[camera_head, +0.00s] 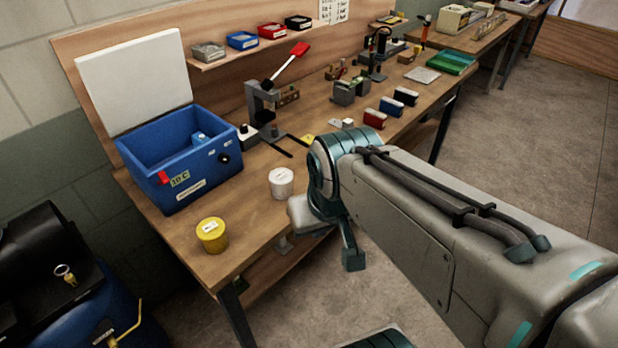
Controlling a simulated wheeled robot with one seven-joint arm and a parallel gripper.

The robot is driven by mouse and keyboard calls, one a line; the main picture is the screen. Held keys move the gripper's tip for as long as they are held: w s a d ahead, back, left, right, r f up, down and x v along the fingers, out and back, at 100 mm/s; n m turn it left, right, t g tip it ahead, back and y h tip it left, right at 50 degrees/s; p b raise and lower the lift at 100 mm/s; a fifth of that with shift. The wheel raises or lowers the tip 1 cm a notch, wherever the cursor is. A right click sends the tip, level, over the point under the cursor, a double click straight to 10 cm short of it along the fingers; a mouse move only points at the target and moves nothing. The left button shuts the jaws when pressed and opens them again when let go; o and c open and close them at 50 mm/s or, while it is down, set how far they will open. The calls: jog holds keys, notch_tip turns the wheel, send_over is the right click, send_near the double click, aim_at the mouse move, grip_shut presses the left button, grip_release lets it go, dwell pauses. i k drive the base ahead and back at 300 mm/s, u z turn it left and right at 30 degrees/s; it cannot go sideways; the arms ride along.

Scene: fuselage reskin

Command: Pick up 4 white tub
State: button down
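One white tub (281,184) with a lid stands upright on the wooden workbench, near its front edge. It is the only white tub I can make out. My gripper (328,232) is at the end of my arm, just right of the tub and by the bench's front edge. My arm's end link partly hides it, and its fingers are not clear. I cannot tell whether it is open or shut, or whether it touches the tub.
A yellow tub (212,236) stands left of the white tub. Behind are an open blue box (190,183) with a raised white lid (135,80) and a lever press (262,105). Small coloured bins (375,119) lie farther along the workbench (245,245). Floor at right is clear.

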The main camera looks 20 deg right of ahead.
aim_at(281, 179)
jog(key=z, duration=0.05)
jog(key=i, duration=0.5)
jog(key=z, duration=2.2)
jog(key=i, duration=1.85)
jog(key=u, duration=3.7)
jog(key=i, duration=0.15)
jog(key=u, duration=0.1)
